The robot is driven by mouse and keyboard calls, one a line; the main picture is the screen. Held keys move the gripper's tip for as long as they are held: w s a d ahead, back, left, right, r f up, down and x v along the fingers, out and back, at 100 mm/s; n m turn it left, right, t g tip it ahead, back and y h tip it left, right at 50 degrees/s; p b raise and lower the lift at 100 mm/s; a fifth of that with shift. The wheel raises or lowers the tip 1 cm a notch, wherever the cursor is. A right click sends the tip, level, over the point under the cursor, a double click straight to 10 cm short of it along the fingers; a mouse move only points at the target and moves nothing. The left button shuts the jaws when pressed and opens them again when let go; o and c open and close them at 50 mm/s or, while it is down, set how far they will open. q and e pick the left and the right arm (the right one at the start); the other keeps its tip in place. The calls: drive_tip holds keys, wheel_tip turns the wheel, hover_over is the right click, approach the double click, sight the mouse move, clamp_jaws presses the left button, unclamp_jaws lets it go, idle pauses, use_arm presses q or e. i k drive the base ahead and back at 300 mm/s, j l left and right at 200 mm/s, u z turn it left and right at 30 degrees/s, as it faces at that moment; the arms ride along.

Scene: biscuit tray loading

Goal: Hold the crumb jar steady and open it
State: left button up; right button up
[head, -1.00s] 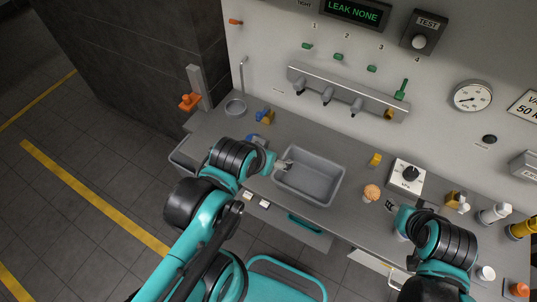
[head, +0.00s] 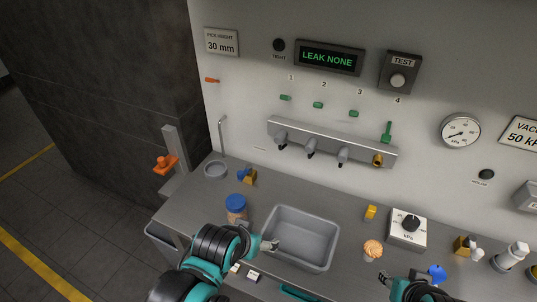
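The crumb jar seems to be the clear jar with a blue lid (head: 236,206) and brownish contents. It stands upright on the counter left of the grey tray, its lower part partly hidden by my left wrist. My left gripper (head: 269,245) is at the tray's near left edge, to the right of and nearer than the jar, apart from it. My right gripper (head: 382,279) is low in the picture, right of the tray, far from the jar. The fingers of both are too small to tell open from shut. The lid sits on the jar.
The grey tray (head: 333,236) looks empty. A nozzle rail (head: 330,140) runs along the wall.

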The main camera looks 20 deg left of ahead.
sight(230, 216)
drive_tip(key=k+l+u, duration=0.15)
drive_tip(key=u, duration=0.2)
drive_tip(key=k+u, duration=0.7)
drive_tip(key=i, duration=0.05)
